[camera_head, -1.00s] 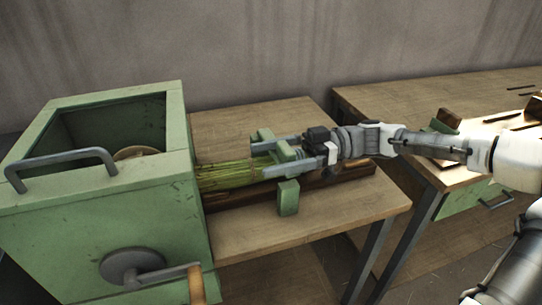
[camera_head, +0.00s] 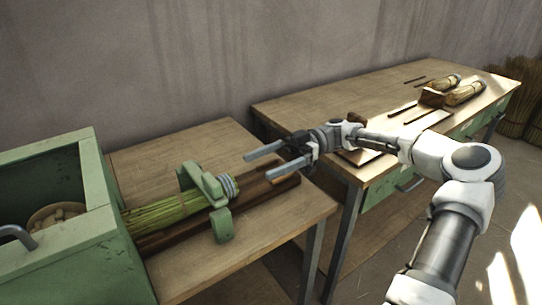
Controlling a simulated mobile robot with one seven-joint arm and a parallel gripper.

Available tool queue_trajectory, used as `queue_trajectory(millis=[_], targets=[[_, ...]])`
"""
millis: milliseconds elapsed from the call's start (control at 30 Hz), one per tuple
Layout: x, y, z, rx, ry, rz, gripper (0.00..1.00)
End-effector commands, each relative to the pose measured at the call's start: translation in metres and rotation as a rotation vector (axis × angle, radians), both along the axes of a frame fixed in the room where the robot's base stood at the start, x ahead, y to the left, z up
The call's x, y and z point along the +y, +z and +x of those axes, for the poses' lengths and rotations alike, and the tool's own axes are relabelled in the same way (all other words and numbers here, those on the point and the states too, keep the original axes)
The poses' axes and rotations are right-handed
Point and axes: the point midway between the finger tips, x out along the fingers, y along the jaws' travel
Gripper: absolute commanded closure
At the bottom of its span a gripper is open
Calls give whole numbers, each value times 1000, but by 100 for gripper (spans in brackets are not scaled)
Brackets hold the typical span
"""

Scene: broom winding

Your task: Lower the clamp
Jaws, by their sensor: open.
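The green clamp (camera_head: 203,184) spans across the bundle of green broom straw (camera_head: 165,212), which lies along a dark wooden bed on the left table. The clamp's upper bar lies over the straw, with a green block (camera_head: 222,225) at its near side. A grey wire winding (camera_head: 230,186) shows at the bundle's right end. My gripper (camera_head: 264,162) is open and empty, to the right of the clamp and apart from it. Its two grey fingers point left, above the right end of the wooden bed. Whether the clamp's bar touches the straw is hard to tell.
The green machine box (camera_head: 100,255) stands at the left, with an open top. The right table (camera_head: 300,100) holds broom heads (camera_head: 464,92) and thin dark rods at its far end. A gap separates the two tables. The left table's front is clear.

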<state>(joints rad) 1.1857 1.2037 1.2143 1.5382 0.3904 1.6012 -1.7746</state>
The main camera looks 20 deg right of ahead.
Motion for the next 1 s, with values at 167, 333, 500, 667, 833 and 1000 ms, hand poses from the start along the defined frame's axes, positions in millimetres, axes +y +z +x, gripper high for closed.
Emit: queue_trajectory(millis=[167, 333, 500, 667, 833, 1000], targets=[[-12, 0, 3, 1, 0, -1, 0], [-14, -1, 3, 1, 2, -1, 0], [-13, 0, 3, 1, 2, -2, 9], [1, 14, 4, 8, 19, -61, 38], [41, 40, 5, 16, 62, -250, 68], [76, 61, 3, -3, 101, -473, 99]])
